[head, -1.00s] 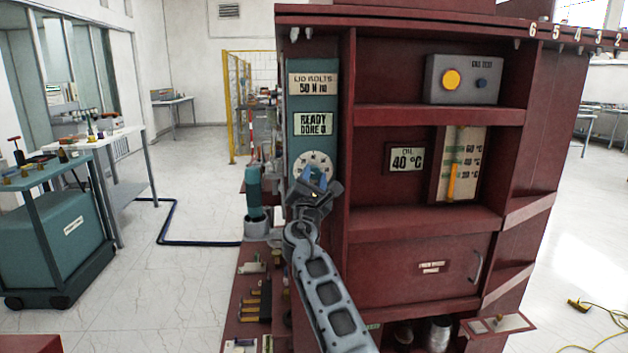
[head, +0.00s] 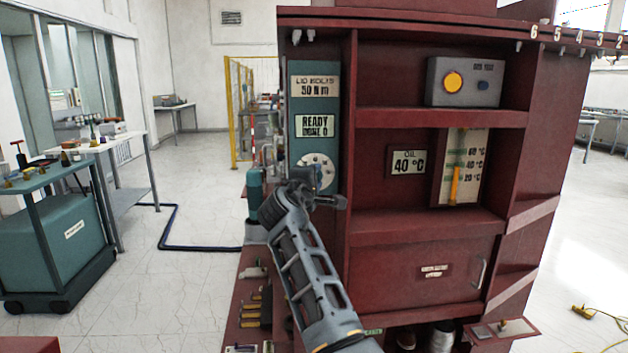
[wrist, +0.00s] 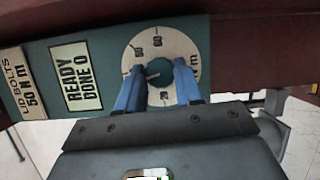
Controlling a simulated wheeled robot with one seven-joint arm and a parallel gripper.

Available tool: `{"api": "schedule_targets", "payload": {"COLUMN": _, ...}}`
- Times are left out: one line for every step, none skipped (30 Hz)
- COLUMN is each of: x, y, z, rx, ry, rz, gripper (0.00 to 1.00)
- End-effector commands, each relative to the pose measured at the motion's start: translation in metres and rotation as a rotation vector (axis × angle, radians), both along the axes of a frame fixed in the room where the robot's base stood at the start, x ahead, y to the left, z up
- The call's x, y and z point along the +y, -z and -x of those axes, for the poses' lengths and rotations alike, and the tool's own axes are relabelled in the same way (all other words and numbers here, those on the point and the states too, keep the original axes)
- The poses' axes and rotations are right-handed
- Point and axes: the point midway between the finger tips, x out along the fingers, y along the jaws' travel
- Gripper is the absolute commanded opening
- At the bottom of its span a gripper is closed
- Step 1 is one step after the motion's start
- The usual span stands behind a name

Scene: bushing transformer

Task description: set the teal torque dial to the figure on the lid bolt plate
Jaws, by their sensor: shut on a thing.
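The teal panel (head: 315,100) carries a lid bolt plate (head: 315,87) that reads 50 N m, and it shows turned on its side in the wrist view (wrist: 24,83). The torque dial has a round pale scale (wrist: 148,42) with dark marks. Its teal knob (wrist: 160,68) sits at the scale's middle. My gripper (wrist: 158,78) is shut on the knob, one blue finger on each side. The small figures and the pointer's setting are too blurred to read.
A plate (head: 315,126) below the bolt plate reads READY, DONE 0. To the right are red shelves with a grey box (head: 465,82) with a yellow button, an OIL 40 °C plate (head: 408,162) and a gauge (head: 463,165). A teal cylinder (head: 254,190) stands left of my wrist.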

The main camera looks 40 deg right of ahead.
Motion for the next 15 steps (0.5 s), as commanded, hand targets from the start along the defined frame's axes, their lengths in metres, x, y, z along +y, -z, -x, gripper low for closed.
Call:
{"api": "schedule_targets", "payload": {"x": -0.0018, "y": 0.0005, "z": 0.0011, "rx": -0.024, "ry": 0.005, "rz": -0.04, "gripper": 0.05}}
{"api": "schedule_targets", "payload": {"x": -0.0018, "y": 0.0005, "z": 0.0011, "rx": -0.039, "ry": 0.004, "rz": -0.064, "gripper": 0.05}}
{"api": "schedule_targets", "payload": {"x": -0.002, "y": 0.0002, "z": 0.0013, "rx": -0.061, "ry": 0.006, "rz": -0.096, "gripper": 0.05}}
{"api": "schedule_targets", "payload": {"x": -0.002, "y": 0.0, "z": 0.0012, "rx": -0.076, "ry": 0.004, "rz": -0.119, "gripper": 0.05}}
{"api": "schedule_targets", "payload": {"x": -0.0022, "y": -0.0004, "z": 0.0013, "rx": -0.093, "ry": 0.005, "rz": -0.143, "gripper": 0.05}}
{"api": "schedule_targets", "payload": {"x": -0.0022, "y": -0.0006, "z": 0.0014, "rx": -0.114, "ry": 0.005, "rz": -0.175, "gripper": 0.05}}
{"api": "schedule_targets", "payload": {"x": -0.0025, "y": -0.001, "z": 0.0016, "rx": -0.13, "ry": 0.006, "rz": -0.198, "gripper": 0.05}}
{"api": "schedule_targets", "payload": {"x": -0.0024, "y": -0.0012, "z": 0.0015, "rx": -0.146, "ry": 0.005, "rz": -0.222, "gripper": 0.05}}
{"api": "schedule_targets", "payload": {"x": -0.0027, "y": -0.0014, "z": 0.0017, "rx": -0.168, "ry": 0.006, "rz": -0.253, "gripper": 0.05}}
{"api": "schedule_targets", "payload": {"x": -0.0027, "y": -0.0013, "z": 0.0018, "rx": -0.183, "ry": 0.006, "rz": -0.277, "gripper": 0.05}}
{"api": "schedule_targets", "payload": {"x": -0.003, "y": -0.0014, "z": 0.002, "rx": -0.198, "ry": 0.007, "rz": -0.3, "gripper": 0.05}}
{"api": "schedule_targets", "payload": {"x": -0.0031, "y": -0.0014, "z": 0.0019, "rx": -0.219, "ry": 0.006, "rz": -0.332, "gripper": 0.05}}
{"api": "schedule_targets", "payload": {"x": -0.0031, "y": -0.0015, "z": 0.002, "rx": -0.235, "ry": 0.006, "rz": -0.356, "gripper": 0.05}}
{"api": "schedule_targets", "payload": {"x": -0.0031, "y": -0.0015, "z": 0.002, "rx": -0.251, "ry": 0.007, "rz": -0.379, "gripper": 0.05}}
{"api": "schedule_targets", "payload": {"x": -0.0031, "y": -0.0016, "z": 0.0022, "rx": -0.272, "ry": 0.007, "rz": -0.411, "gripper": 0.05}}
